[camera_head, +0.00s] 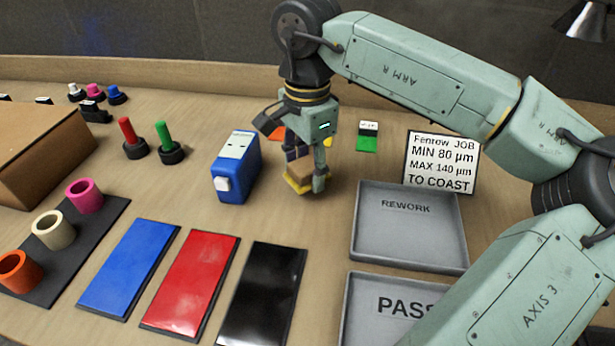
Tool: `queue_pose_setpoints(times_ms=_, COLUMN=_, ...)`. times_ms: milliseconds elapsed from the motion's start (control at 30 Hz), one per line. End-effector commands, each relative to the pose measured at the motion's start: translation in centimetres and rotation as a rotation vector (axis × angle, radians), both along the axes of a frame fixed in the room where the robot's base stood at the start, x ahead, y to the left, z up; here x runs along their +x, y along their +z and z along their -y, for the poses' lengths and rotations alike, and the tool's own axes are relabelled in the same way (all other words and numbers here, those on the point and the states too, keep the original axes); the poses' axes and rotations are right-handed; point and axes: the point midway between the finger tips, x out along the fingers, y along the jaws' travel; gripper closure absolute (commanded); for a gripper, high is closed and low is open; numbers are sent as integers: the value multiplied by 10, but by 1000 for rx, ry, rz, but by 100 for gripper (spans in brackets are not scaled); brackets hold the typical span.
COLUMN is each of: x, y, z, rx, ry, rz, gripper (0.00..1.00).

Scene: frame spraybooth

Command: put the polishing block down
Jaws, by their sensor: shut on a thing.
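My gripper (308,182) points down over the middle of the bench and is shut on the polishing block (297,186), a small block with a tan upper part and a yellow lower layer. One finger stands in front of the block and hides part of it. The block is at or just above the bench; I cannot tell if it touches. The bench top (330,220) is pale wood.
A blue device (238,170) stands left of my gripper. A grey REWORK tray (405,255) and a PASS tray (345,310) lie to the right, below a job sign (442,162). Blue (127,268), red (190,285) and black (262,290) panels lie in front.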

Motion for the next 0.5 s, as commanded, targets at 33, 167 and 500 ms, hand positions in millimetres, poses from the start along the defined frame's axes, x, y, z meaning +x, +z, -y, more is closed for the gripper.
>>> queue_pose_setpoints(times_ms=33, x=5, y=0, z=0, rx=1, ry=0, rz=-1, gripper=90)
queue_pose_setpoints(times_ms=167, x=5, y=-25, z=1, rx=0, ry=1, rz=-2, gripper=90)
queue_pose_setpoints(times_ms=500, x=5, y=-36, z=0, rx=1, ry=0, rz=1, gripper=90)
